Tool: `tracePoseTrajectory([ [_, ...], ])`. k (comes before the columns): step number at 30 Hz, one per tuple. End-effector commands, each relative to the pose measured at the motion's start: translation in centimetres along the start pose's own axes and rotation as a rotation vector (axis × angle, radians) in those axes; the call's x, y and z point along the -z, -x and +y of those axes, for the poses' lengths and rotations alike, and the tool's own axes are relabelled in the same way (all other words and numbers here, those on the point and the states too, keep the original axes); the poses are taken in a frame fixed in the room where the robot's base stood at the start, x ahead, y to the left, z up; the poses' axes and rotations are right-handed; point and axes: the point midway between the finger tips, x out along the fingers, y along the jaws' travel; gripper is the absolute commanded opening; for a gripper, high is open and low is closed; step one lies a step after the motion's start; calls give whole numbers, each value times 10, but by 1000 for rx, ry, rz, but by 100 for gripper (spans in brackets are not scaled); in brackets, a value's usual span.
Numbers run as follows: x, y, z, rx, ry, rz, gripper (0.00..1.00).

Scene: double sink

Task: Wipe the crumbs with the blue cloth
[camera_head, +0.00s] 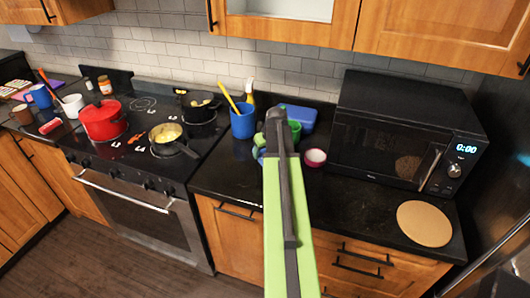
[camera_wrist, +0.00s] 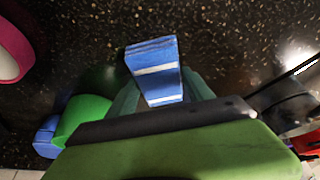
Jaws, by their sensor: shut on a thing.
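My gripper (camera_head: 275,130) is over the dark counter between the stove and the microwave, with my green arm hiding part of the counter in the head view. In the wrist view my gripper (camera_wrist: 160,90) is shut on a folded blue cloth with white stripes (camera_wrist: 152,58). The cloth sticks out past the fingertips over the speckled black counter. I cannot tell whether it touches the surface. Crumbs cannot be told apart from the counter's light specks.
A blue cup (camera_head: 243,121) with a yellow utensil stands left of my gripper. A pink-rimmed bowl (camera_head: 315,158), a green cup (camera_head: 294,131) and a blue container (camera_head: 299,115) are close on the right. The microwave (camera_head: 405,130) and a round tan board (camera_head: 424,223) stand further right.

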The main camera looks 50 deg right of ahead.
Motion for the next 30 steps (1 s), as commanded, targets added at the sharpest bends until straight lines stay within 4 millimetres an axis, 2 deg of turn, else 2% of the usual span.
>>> tracePoseTrajectory([
  [9, -24, 10, 25, -6, -1, -10, 27],
  [19, -30, 13, 32, -5, 0, -8, 27],
  [30, -51, 24, 55, -4, -1, -5, 27],
])
